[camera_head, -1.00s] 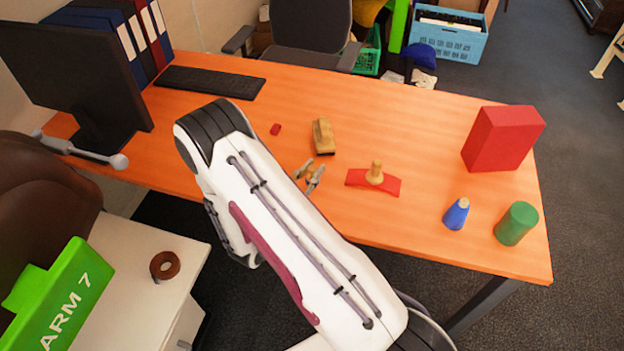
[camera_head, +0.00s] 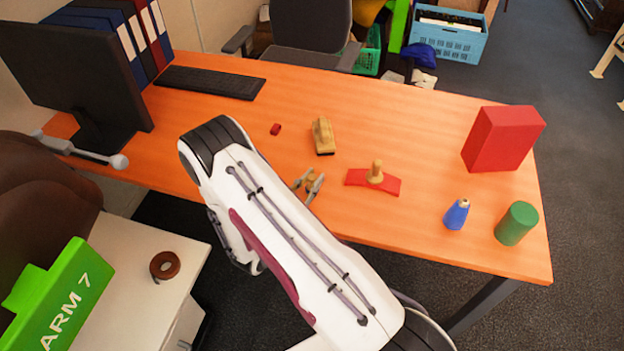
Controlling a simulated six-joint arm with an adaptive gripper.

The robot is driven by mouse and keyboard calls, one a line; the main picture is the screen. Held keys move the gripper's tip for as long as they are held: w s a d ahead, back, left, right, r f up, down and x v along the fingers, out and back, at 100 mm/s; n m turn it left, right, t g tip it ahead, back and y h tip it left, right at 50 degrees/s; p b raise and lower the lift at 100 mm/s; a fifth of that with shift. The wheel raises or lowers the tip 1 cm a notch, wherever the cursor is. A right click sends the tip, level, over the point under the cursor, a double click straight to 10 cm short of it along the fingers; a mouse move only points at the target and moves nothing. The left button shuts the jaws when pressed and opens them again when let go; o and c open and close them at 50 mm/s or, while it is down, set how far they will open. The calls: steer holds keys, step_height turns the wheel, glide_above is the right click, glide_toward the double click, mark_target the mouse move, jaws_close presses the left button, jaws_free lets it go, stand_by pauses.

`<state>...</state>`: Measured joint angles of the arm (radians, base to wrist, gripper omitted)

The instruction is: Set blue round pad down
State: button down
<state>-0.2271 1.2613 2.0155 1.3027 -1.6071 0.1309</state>
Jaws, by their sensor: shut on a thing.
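My gripper (camera_head: 309,186) is near the front edge of the orange table, left of the red curved saddle piece. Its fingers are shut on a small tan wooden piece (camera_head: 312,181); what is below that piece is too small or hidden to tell. No blue round pad shows clearly at the gripper. A blue tapered piece (camera_head: 456,214) with a tan top stands upright near the front right of the table, well apart from the gripper. The red curved saddle piece (camera_head: 388,185) lies on the table with an upright wooden peg (camera_head: 375,172) on it.
A tan block with a dark base (camera_head: 323,137) stands behind my gripper. A small red piece (camera_head: 276,129) lies left of it. A green cylinder (camera_head: 516,224) and a large red box (camera_head: 502,139) stand at the right. The table (camera_head: 400,120) is clear in the back middle.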

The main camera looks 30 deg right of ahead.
mark_target(311, 183)
steer(key=shift+f, duration=0.15)
steer(key=c, duration=1.9)
jaws_free()
steer(key=shift+a, duration=0.15)
steer(key=shift+v, duration=0.8)
steer(key=v, duration=0.3)
steer(key=shift+s+a+r, duration=0.15)
steer(key=shift+s+r, duration=0.05)
steer(key=shift+s, duration=0.2)
steer(key=shift+v, duration=1.15)
steer(key=shift+w+r, duration=0.1)
